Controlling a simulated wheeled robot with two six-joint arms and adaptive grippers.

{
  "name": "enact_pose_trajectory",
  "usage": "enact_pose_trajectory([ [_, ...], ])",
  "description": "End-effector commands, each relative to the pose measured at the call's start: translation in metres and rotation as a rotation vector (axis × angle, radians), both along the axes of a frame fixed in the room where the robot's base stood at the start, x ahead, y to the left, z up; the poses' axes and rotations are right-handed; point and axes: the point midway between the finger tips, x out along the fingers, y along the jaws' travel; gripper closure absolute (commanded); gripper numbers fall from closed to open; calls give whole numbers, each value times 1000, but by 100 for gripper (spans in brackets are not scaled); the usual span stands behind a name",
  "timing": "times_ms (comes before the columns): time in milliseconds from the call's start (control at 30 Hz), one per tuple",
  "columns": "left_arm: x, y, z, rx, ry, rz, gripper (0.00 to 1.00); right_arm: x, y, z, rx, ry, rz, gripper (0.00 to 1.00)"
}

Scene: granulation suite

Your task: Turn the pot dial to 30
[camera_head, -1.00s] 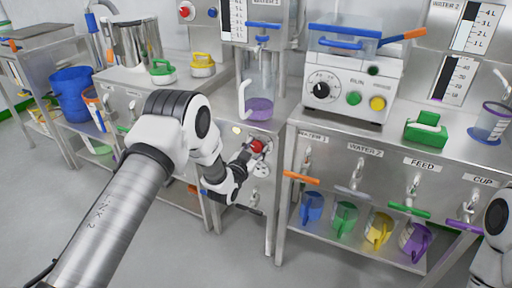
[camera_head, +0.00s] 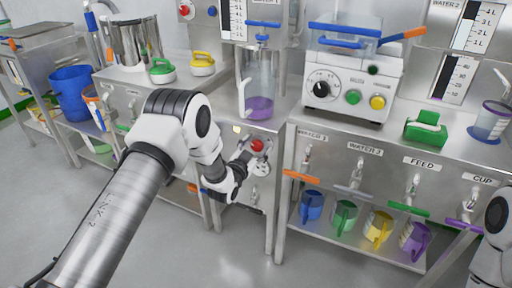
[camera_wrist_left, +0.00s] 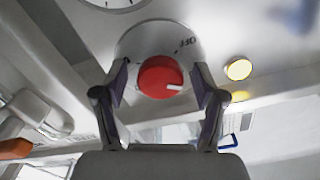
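The red pot dial (camera_head: 257,144) is on the front panel of the metal bench, below a clear vessel with purple at its base. In the left wrist view the red dial (camera_wrist_left: 160,77) has a white mark pointing right, and a white plate behind it carries an upside-down OFF label. My left gripper (camera_head: 247,158) is at the dial. In the wrist view its two fingers (camera_wrist_left: 160,84) stand on either side of the dial, with gaps visible between them and it. Part of my right arm shows at the right edge, but its gripper is out of view.
A lit yellow lamp (camera_wrist_left: 238,69) is beside the dial. Taps with coloured handles (camera_head: 300,176) and several jugs (camera_head: 344,217) are right of my left gripper. The floor in front is clear.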

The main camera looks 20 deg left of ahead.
Motion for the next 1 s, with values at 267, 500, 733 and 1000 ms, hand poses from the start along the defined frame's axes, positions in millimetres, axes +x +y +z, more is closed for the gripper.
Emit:
enact_pose_trajectory([
  [267, -12, 1, -1, 0, 2, 0, 30, 0, 0, 0, 0, 0, 0, 0],
  [500, -69, 6, -1, -3, 5, 2, 30, 0, 0, 0, 0, 0, 0, 0],
  [733, -113, 9, -1, -1, 3, 0, 30, 0, 0, 0, 0, 0, 0, 0],
  [1000, -120, 9, 0, 0, 0, 0, 30, 0, 0, 0, 0, 0, 0, 0],
])
